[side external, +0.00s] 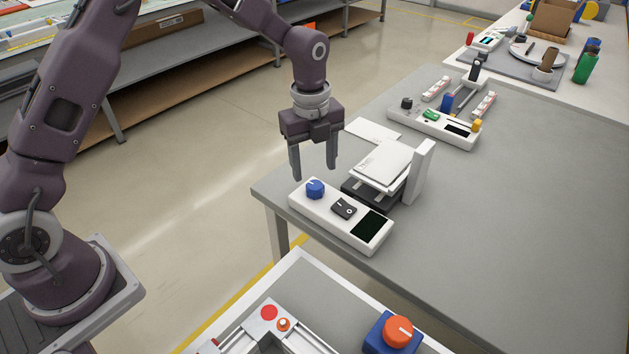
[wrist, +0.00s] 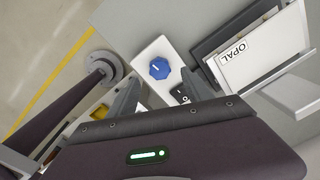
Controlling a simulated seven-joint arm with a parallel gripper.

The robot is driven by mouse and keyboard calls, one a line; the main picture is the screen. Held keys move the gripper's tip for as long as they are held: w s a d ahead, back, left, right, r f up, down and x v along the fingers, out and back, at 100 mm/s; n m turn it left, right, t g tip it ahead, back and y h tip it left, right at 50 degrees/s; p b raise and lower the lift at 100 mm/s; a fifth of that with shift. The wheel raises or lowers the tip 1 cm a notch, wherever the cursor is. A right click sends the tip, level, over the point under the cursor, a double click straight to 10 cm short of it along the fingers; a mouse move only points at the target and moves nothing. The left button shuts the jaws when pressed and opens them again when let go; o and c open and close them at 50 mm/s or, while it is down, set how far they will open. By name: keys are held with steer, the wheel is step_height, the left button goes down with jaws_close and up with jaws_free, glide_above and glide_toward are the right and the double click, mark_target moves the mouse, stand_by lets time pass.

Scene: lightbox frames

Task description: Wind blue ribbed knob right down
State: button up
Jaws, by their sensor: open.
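The blue ribbed knob (side external: 315,189) sits at the left end of a white control box (side external: 337,235) on the grey table. A pale pointer line marks its top. It also shows in the wrist view (wrist: 159,68), ahead of my fingers. My gripper (side external: 315,176) hangs above the knob, fingers pointing down, open and empty. In the wrist view my gripper (wrist: 160,88) has its two fingers apart, with the knob between and beyond them. I see no contact with the knob.
The box also carries a black rocker switch (side external: 344,208) and a dark screen (side external: 369,226). A second control box (side external: 434,124) stands farther back. The table's right side is clear.

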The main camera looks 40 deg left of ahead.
mark_target(315, 184)
step_height(315, 184, down, 5)
steer(key=shift+f, duration=0.15)
steer(key=shift+c, duration=0.2)
jaws_close()
